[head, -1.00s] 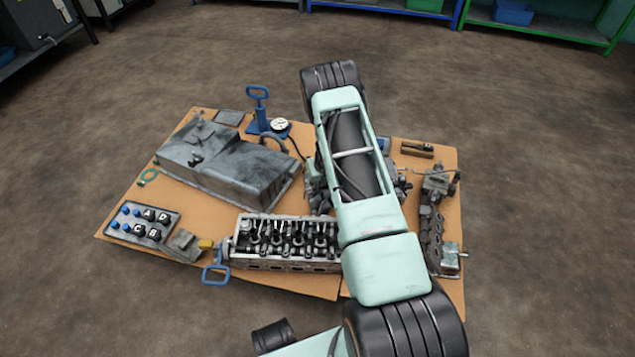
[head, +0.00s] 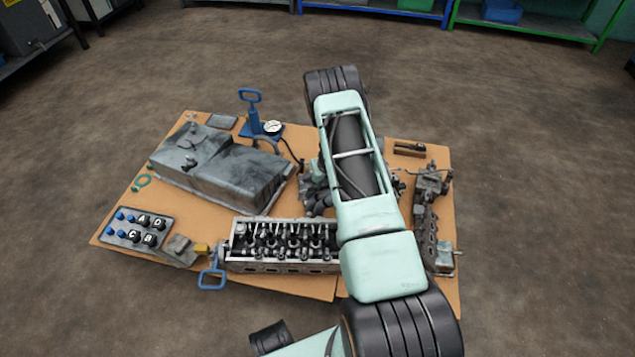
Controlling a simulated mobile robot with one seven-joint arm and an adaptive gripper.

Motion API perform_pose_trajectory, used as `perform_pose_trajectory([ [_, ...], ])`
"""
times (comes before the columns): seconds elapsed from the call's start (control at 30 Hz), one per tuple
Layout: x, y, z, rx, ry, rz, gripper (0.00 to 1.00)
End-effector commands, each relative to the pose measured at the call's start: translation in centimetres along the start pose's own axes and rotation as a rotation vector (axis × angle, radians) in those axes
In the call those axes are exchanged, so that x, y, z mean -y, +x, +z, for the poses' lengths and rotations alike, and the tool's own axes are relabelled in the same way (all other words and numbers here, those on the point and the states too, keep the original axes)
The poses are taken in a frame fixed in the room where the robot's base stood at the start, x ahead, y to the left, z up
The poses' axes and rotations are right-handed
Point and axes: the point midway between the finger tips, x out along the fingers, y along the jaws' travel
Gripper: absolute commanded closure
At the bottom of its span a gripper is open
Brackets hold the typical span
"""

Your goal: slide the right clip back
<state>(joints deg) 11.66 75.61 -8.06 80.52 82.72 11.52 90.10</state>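I cannot make out the right clip in the head view; it is hidden or too small to tell. My gripper is not visible either; my large pale green arm crosses the middle of the view and covers part of the parts on the board. A grey cylinder head (head: 283,266) with a row of valve parts lies at the front middle, its right end behind my arm. A dark engine part (head: 318,195) shows partly beside my arm. A narrow grey assembly (head: 424,230) lies to the right of my arm.
A brown board (head: 285,287) on the floor bears the parts. Open floor surrounds the board.

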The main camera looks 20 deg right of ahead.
Motion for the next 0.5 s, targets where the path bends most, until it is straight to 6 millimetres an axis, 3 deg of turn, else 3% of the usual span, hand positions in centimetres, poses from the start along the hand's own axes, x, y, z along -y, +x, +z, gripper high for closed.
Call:
perform_pose_trajectory([
  [0.13, -0.04, -0.01, 0.00, 0.000, 0.000, 0.000, 0.74],
  [0.5, -0.04, -0.39, 0.11, 0.002, 0.001, 0.001, 0.74],
])
